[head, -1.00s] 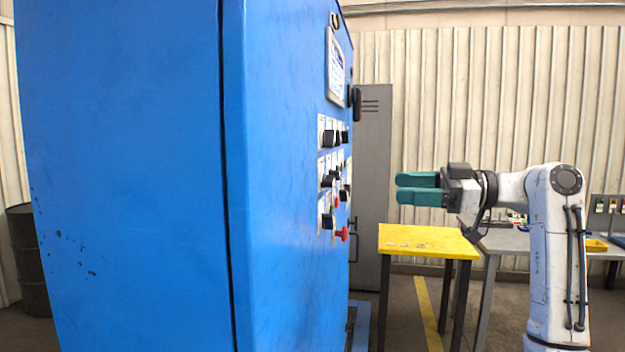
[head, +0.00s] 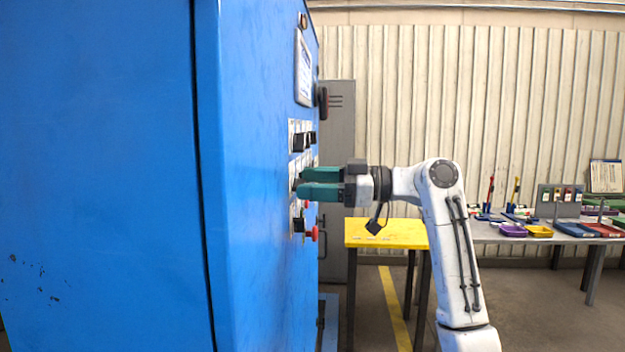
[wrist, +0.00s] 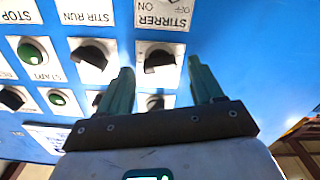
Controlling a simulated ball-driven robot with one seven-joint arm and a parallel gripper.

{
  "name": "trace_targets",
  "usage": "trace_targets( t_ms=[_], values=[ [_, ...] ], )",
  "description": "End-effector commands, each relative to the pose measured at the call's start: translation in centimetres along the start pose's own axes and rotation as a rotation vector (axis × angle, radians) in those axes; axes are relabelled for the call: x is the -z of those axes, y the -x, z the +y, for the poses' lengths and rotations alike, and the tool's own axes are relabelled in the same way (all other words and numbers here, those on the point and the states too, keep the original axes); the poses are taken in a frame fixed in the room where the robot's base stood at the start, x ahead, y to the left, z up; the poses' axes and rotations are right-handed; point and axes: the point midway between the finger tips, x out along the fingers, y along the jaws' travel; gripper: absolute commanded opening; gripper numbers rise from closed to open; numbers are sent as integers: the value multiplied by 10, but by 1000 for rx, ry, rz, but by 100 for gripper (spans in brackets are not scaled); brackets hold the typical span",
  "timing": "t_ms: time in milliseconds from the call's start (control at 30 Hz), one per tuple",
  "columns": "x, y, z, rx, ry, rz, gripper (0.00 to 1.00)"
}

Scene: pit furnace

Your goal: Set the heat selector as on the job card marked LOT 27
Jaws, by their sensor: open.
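The blue cabinet (head: 255,200) has a control panel of dark knobs and buttons on white plates. My gripper (head: 302,182) is open at this panel, its green fingertips close to the knobs. In the wrist view, upside down, a dark knob (wrist: 159,60) on a white plate shows between the open fingers (wrist: 160,66), apart from both as far as I can see. I cannot read which knob is the heat selector. A framed sheet (head: 304,70) is on the cabinet above the knobs; its writing is too small to read, and I cannot find LOT 27.
In the wrist view, a STIRRER plate (wrist: 163,10), a STIR RUN knob (wrist: 92,55) and a green START button (wrist: 32,50) are near. A red button (head: 313,233) sticks out below the gripper. A yellow table (head: 385,235) stands behind; a bench with trays (head: 512,230) is right.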

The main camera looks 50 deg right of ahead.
Motion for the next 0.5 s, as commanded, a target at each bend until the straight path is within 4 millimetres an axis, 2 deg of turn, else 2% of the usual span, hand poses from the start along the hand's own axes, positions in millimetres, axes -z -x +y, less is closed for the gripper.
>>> trace_targets(
  t_ms=[333,500],
  values=[
    [0,-5,0,0,-1,0,66],
    [0,-4,0,0,-1,0,51]
  ],
)
